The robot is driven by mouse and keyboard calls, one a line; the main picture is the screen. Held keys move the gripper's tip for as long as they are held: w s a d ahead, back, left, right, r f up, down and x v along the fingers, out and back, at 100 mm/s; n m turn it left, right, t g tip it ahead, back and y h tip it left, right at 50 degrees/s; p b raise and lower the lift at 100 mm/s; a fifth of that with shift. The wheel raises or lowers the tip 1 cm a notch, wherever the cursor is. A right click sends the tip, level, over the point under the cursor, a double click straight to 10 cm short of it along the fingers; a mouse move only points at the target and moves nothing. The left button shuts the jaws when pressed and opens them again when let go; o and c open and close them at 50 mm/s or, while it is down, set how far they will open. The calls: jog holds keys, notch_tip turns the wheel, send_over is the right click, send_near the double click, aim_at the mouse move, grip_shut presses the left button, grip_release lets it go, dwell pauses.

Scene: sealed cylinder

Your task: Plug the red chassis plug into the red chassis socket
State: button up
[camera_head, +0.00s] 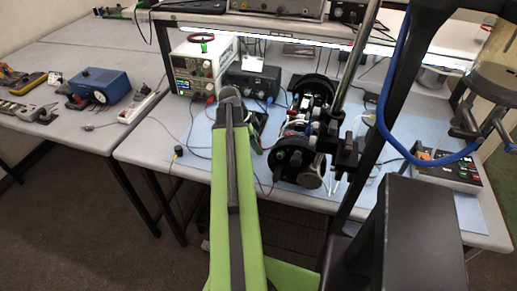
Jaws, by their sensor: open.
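A small device with black round ends (292,163) stands on the blue mat, with boards and wiring between the ends; it may be the chassis. I cannot make out the red chassis plug or the red chassis socket at this size. My green arm rises from the bottom centre to its dark joint. My gripper (258,129) is a small dark shape just right of that joint, left of the device and apart from it. It is partly hidden by the arm. Its jaws are open, and I see nothing held between them.
A white power supply (201,68) and a black box (254,78) stand at the back of the bench. A control panel (447,170) lies at the right. Thin cables cross the blue mat (202,142). A second table with a blue instrument (100,86) is at left.

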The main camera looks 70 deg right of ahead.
jog(key=shift+c, duration=0.4)
grip_shut()
jog(key=shift+r, duration=0.1)
notch_tip(320, 180, up, 10)
jog(key=p, duration=1)
jog(key=shift+r, duration=0.1)
